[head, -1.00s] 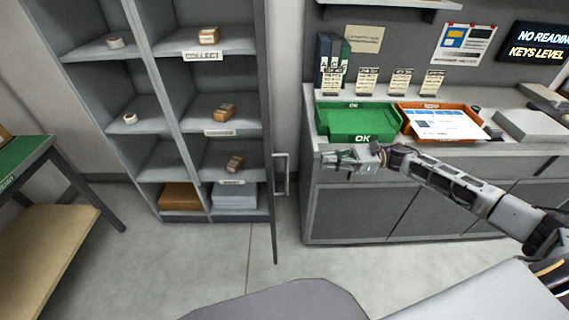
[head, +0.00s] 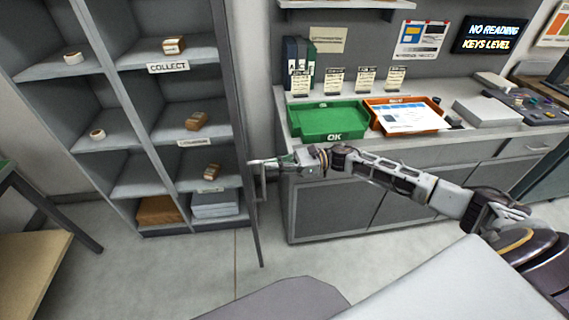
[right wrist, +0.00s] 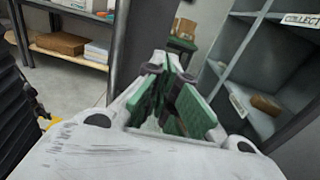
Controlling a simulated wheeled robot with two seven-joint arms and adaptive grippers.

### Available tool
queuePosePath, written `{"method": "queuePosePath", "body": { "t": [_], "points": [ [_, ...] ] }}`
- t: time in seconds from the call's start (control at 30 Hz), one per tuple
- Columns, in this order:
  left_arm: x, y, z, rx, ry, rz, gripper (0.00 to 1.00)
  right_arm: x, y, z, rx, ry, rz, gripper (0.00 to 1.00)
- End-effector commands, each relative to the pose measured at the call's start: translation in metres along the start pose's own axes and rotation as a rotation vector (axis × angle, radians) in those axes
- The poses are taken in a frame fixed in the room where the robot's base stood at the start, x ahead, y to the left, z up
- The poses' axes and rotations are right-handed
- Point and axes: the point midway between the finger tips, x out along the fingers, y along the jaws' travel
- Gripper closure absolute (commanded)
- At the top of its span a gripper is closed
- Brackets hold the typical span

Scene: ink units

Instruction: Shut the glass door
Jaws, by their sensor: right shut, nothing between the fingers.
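The glass door stands open on the tall grey cabinet (head: 124,135), and its dark frame (head: 256,225) shows nearly edge-on in the head view. Its grey bar handle (head: 259,186) sticks out to the right. My right gripper (head: 265,162) is shut and empty, with its fingertips at the upper end of the handle; I cannot tell whether they touch it. In the right wrist view the green finger pads (right wrist: 170,108) show close up, with a dark upright beyond them that may be the door frame. My left gripper is not in view.
The grey counter (head: 330,160) with the green tray (head: 329,119) and orange tray (head: 434,104) stands right of the door, under my right arm. The cabinet shelves hold small boxes and rolls. A side table (head: 30,245) is at left. Floor in front is clear.

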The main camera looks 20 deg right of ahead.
Motion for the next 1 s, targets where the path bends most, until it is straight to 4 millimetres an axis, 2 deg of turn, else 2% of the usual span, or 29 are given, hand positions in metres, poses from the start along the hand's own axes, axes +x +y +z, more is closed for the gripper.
{"method": "queuePosePath", "body": {
  "t": [0.2, 0.4, 0.73, 1.0],
  "points": [
    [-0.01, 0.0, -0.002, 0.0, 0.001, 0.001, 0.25, 0.027, 0.0, 0.003, -0.001, -0.002, 0.002, 1.0],
    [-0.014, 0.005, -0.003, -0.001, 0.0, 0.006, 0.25, 0.041, 0.0, 0.001, 0.0, 0.0, 0.001, 1.0],
    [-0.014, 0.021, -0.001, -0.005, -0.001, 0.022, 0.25, 0.044, 0.0, 0.0, 0.0, 0.0, 0.0, 1.0],
    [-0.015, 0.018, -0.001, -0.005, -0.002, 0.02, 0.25, 0.045, 0.001, 0.0, 0.0, -0.001, -0.003, 1.0]
  ]
}}
